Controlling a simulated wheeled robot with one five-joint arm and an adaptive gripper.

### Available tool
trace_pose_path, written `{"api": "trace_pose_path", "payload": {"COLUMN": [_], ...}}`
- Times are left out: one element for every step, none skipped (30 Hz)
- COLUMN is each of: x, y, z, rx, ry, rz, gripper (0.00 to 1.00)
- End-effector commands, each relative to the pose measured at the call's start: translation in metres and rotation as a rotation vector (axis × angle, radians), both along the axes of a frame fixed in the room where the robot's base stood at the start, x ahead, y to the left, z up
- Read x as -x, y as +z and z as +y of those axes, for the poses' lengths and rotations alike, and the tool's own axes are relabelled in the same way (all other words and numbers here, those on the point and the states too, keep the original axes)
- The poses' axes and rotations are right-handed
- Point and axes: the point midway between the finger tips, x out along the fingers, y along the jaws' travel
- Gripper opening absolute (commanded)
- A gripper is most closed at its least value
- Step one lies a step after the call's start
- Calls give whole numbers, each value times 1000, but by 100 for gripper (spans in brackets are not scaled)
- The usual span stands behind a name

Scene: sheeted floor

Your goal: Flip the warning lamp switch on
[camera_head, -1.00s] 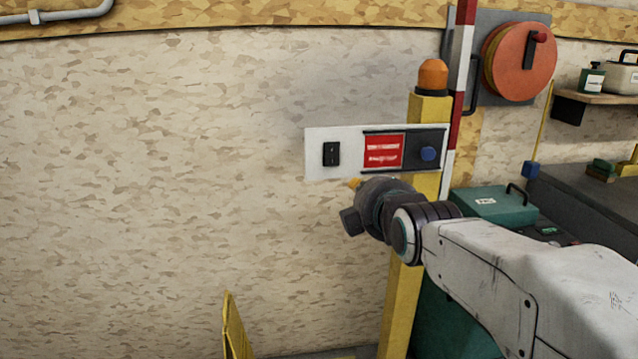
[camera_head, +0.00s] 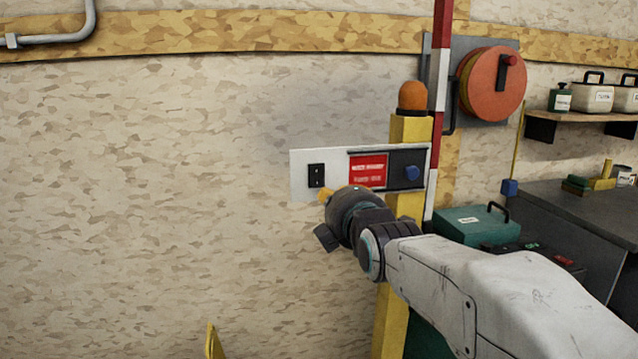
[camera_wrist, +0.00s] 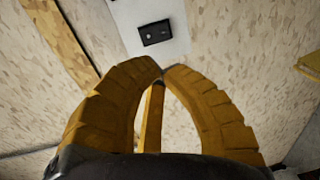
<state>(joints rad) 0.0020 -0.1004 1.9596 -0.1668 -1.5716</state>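A black switch (camera_head: 316,175) sits at the left end of a white panel (camera_head: 299,189) mounted on a yellow post. An orange warning lamp (camera_head: 412,97) tops the post. My gripper (camera_head: 324,197) is just below and slightly right of the switch, overlapping the panel's lower edge in the head view. In the wrist view my gripper's yellow fingers (camera_wrist: 162,72) meet at their tips, with nothing seen held between them. The switch (camera_wrist: 156,32) shows just beyond the tips there, apart in the picture. Its rocker position is too small to tell.
The panel also bears a red label (camera_head: 368,171) and a blue knob (camera_head: 412,173). A red-and-white pole (camera_head: 438,90) and an orange reel (camera_head: 492,83) stand right of the lamp. A teal box (camera_head: 475,226) is lower right. The wall left of the panel is clear.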

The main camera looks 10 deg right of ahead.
Motion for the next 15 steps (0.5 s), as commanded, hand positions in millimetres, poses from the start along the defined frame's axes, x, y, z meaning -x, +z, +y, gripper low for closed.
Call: {"api": "trace_pose_path", "payload": {"x": [-5, -8, -13, -17, -22, -28, -33, -38, -45, -51, -56, -63, -68, -73, -79], "y": [-1, -2, -3, -3, -4, -5, -5, -6, -7, -7, -7, -8, -9, -10, -10], "z": [0, 0, 0, 0, 0, 0, 0, 0, 0, 0, 0, 0, 0, 0, 0], "rx": [0, 0, 0, 0, 0, -1, -1, -1, -1, -1, -1, -1, -1, -1, -1], "ry": [0, 0, 0, 0, 0, 0, 0, 0, 0, 0, 0, 0, 0, 0, 0], "rz": [2, 2, 3, 3, 3, 4, 3, 4, 3, 3, 2, 3, 3, 3, 2], "gripper": [0, 0, 0, 0, 0, 0, 0, 0, 0, 0, 0, 0, 0, 0, 0]}}
